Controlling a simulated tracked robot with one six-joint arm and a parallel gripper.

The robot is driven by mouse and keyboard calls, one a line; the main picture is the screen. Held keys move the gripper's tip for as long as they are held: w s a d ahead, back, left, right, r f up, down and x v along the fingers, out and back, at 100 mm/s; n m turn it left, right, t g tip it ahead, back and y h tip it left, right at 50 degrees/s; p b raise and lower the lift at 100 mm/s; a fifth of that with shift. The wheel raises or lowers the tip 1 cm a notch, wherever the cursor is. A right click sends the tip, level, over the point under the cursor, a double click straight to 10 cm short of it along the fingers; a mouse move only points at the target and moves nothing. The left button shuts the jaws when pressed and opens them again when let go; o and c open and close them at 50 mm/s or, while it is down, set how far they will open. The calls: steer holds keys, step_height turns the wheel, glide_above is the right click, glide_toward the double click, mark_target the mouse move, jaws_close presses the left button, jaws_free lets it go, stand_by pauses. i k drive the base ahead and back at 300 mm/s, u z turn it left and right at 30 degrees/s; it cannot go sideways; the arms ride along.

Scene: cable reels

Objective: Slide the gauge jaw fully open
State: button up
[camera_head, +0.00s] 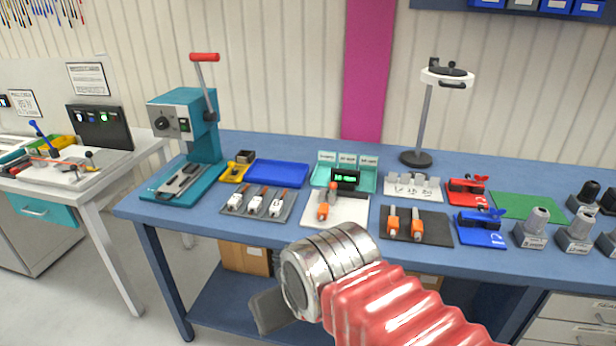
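What looks like the gauge (346,178), a small dark box with a lit green readout, stands at the back of a white plate (345,215) on the blue bench. A small orange-red knob (333,187) is at its left side. An orange and grey piece (323,209) stands on the plate just in front. The jaw and its opening are too small to make out. My gripper (267,311) is at the lower middle, in front of the bench edge and apart from the gauge. Only a dark grey part shows past my silver wrist; its fingers cannot be made out.
Left of the plate are a grey tray (287,210) with several white-and-orange tools, a blue tray (279,173) and a teal lever press (190,140). Right are a dark mat (441,237) with orange-handled tools, and red (466,191) and blue (481,232) clamps. A teal holder (366,178) stands behind.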

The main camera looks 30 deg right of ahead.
mark_target(332, 195)
steer(key=u, duration=0.1)
steer(key=i, duration=1)
steer(key=z, duration=0.35)
